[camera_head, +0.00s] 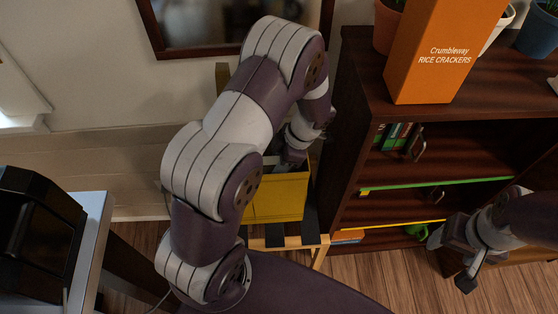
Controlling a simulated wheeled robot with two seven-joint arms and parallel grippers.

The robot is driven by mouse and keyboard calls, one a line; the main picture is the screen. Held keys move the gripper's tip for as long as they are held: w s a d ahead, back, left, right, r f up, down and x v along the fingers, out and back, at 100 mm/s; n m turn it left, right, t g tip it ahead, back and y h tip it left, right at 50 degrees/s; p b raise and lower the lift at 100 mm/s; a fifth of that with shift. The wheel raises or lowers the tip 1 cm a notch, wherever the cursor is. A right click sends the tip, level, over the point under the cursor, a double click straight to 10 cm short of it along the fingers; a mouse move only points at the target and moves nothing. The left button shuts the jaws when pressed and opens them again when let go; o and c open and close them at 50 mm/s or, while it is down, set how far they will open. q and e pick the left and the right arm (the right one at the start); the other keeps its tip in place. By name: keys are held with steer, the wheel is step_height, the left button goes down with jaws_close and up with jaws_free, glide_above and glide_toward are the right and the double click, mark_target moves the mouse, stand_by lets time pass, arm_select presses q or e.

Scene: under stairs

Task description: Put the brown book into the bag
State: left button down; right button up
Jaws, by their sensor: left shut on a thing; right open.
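A yellow bag-like container (278,200) stands low between the wall and the dark shelf, partly behind my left arm. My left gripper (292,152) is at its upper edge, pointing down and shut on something. The thing in its jaws is hidden by the hand and arm, and I cannot make it out. I cannot clearly see a brown book in this view. My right gripper (458,262) is open and empty at the lower right, in front of the shelf and well apart from the yellow container.
A dark wooden shelf (350,150) stands right of the container, with an orange cracker box (440,45) and plant pots on top. A light wooden frame (320,250) with dark strips is under the container. A white-topped stand (93,240) is at the left.

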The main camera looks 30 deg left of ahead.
arm_select(q)
steer(key=c, duration=0.6)
jaws_free()
steer(key=v, duration=0.7)
steer(key=shift+r, duration=0.25)
steer(key=shift+r+p, duration=0.2)
steer(key=shift+p, duration=0.1)
steer(key=s+d+r+m+t+h+p, duration=0.1)
steer(key=s+r+m+t+h+p, duration=0.1)
steer(key=s+r+m+p, duration=0.2)
steer(key=s+d+r+m+t+h+p, duration=0.1)
steer(key=s+r+m+p, duration=0.3)
steer(key=r+m, duration=0.6)
steer(key=s+m+h, duration=0.1)
steer(key=s+m, duration=0.1)
steer(key=m, duration=0.8)
steer(key=shift+s+d+r+m+t+p, duration=0.3)
steer(key=shift+r+t+p, duration=0.05)
steer(key=shift+t+p, duration=0.05)
